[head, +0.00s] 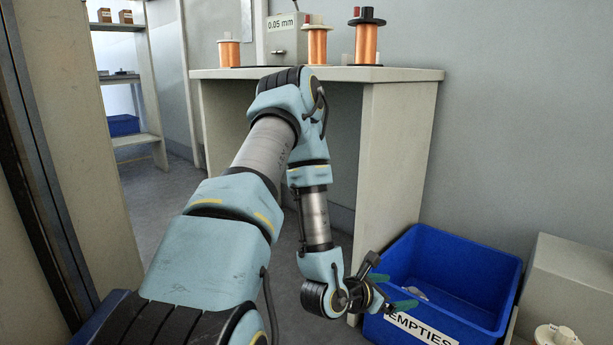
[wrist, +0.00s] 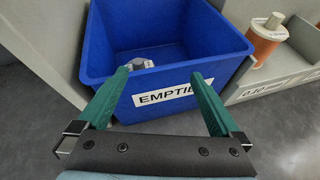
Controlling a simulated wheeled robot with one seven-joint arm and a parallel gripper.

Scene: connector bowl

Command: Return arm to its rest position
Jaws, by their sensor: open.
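My gripper (head: 392,290) is at the lower middle of the head view, at the near left side of a blue bin. In the wrist view my gripper (wrist: 160,85) shows two green fingers spread apart with nothing between them. My arm reaches forward from the bottom of the head view and bends down at the elbow in front of the bench.
The blue bin (head: 470,262), labelled EMPTIES, stands on the floor; a pale object (wrist: 143,64) lies inside. A bench (head: 395,135) carries copper wire spools (head: 317,45) and a grey box marked 0.05 mm (head: 287,38). A shelf (head: 125,79) stands back left. Another spool (wrist: 262,40) sits right of the bin.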

